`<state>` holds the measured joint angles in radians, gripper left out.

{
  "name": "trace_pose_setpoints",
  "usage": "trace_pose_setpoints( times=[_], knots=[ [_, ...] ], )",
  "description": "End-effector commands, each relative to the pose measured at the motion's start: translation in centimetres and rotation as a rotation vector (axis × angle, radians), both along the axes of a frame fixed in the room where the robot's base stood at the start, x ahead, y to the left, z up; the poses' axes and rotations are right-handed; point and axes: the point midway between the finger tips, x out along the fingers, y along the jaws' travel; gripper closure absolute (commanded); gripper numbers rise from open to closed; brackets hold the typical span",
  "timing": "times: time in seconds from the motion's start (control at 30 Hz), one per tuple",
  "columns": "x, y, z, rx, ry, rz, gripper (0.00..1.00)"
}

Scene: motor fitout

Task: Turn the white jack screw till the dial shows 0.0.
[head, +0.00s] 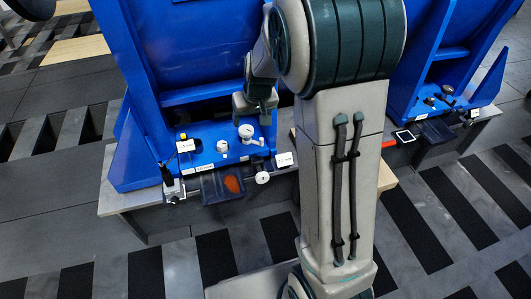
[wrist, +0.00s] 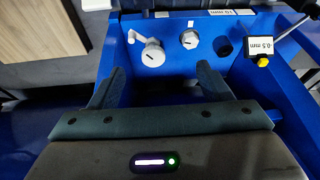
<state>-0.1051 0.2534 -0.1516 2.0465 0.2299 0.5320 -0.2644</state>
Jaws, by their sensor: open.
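In the wrist view, a round white screw head (wrist: 152,53) with a slot and a small side handle stands on the blue bracket. A smaller slotted white knob (wrist: 189,39) is to its right. In the head view they are the white disc (head: 246,131) and the knob (head: 222,146). I cannot tell for certain which is the jack screw. The dial (wrist: 263,45) reads -0.5 mm; it also shows in the head view (head: 185,146). My gripper (wrist: 160,78) is open and empty, its fingers short of the larger screw head. It also shows in the head view (head: 255,112).
A blue housing (head: 190,50) rises behind. A second blue station (head: 440,60) stands right.

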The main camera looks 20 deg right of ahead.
Motion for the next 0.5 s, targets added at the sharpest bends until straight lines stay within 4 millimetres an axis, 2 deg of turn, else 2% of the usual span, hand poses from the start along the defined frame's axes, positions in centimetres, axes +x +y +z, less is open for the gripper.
trace_pose_setpoints(
  times=[0.5],
  knots=[
    [-9.7, 0.7, 1.8, 0.018, 0.088, -0.006, 0.28]
  ],
)
